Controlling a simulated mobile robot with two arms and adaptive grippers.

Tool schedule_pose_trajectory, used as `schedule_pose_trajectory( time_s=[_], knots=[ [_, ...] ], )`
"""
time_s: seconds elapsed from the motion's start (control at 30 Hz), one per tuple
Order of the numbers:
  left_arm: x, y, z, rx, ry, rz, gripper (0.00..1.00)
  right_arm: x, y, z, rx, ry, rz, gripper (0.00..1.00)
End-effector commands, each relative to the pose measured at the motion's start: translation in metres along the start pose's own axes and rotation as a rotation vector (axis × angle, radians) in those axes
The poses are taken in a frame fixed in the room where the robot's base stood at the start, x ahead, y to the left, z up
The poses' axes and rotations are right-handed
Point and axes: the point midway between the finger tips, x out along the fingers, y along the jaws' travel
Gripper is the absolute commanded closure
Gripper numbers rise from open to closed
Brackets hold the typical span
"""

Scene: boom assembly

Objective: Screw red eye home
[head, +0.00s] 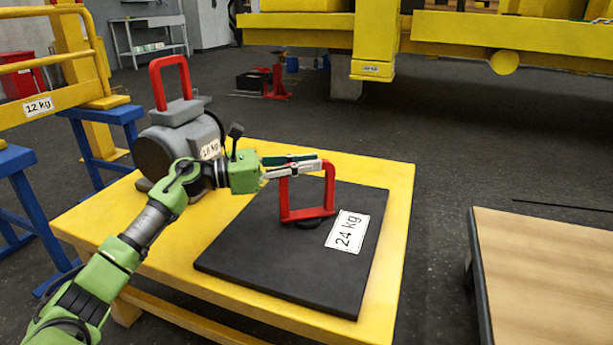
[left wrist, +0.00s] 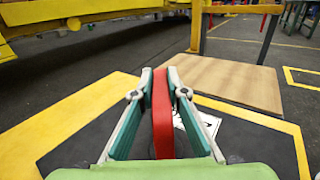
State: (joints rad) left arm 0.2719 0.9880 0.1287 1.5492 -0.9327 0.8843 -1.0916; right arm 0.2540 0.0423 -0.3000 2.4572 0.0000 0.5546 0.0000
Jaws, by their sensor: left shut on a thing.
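A red eye (head: 307,213), a squarish frame, stands upright over the black plate marked 24 kg (head: 240,260). A dark round part (head: 309,224) shows just below its bottom bar. I cannot tell whether the bar sits flush on the plate. My left gripper (head: 322,165) is shut on the upper part of the red eye. In the left wrist view the red eye (left wrist: 162,120) runs between the two fingers (left wrist: 160,76), which hide part of it. My right gripper is in neither view.
The plate lies on a yellow table (head: 385,290). A grey motor (head: 168,150) with another red eye (head: 157,85) stands at its back left, close to my left arm. A wooden-topped table (head: 550,270) stands at right. A yellow beam (head: 460,40) crosses behind; grey floor lies between.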

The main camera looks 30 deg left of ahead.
Motion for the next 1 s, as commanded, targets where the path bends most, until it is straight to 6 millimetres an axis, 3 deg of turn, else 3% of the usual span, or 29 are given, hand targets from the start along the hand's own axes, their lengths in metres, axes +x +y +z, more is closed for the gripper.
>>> schedule_pose_trajectory(
  time_s=[0.5,1.0],
  knots=[
    [0.0017,-0.0001,0.0023,-0.001,-0.005,-0.347,1.0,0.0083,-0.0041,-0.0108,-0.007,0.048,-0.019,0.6],
    [0.0015,-0.0013,0.0008,-0.001,-0.002,-0.508,1.0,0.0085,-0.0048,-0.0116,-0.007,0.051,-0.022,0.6]
  ],
)
